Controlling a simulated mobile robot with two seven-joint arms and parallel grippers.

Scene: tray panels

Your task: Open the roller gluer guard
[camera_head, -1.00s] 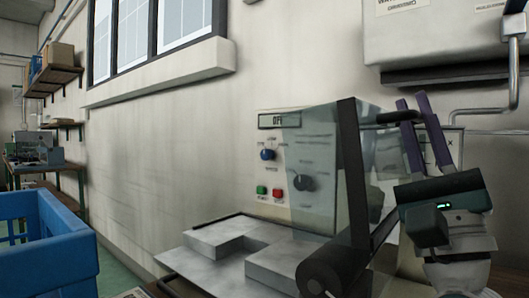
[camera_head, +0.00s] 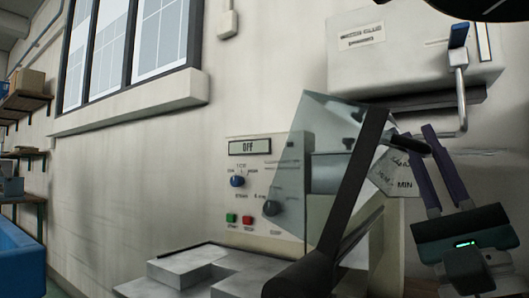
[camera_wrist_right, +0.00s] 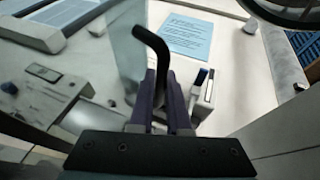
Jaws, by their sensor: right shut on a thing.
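The roller gluer guard (camera_head: 331,150) is a clear panel with a dark frame arm (camera_head: 352,190). It stands raised and leans to the right above the machine. A black bar handle (camera_head: 409,141) sticks out at its upper right, and its bent end (camera_wrist_right: 150,38) shows in the right wrist view. My right gripper (camera_head: 420,135), with purple fingers, is shut on this handle; the fingers also flank it in the right wrist view (camera_wrist_right: 168,82). Its grip is partly hidden by the fingers. The machine's panel (camera_head: 259,165) has an OFF display, knobs, and green and red buttons. My left gripper is not in view.
A grey wall cabinet (camera_head: 400,65) with a pipe and blue-ended lever (camera_head: 460,75) hangs above my right gripper. Grey metal blocks (camera_head: 188,268) lie on the machine bed. A blue crate (camera_head: 20,265) stands at the far left.

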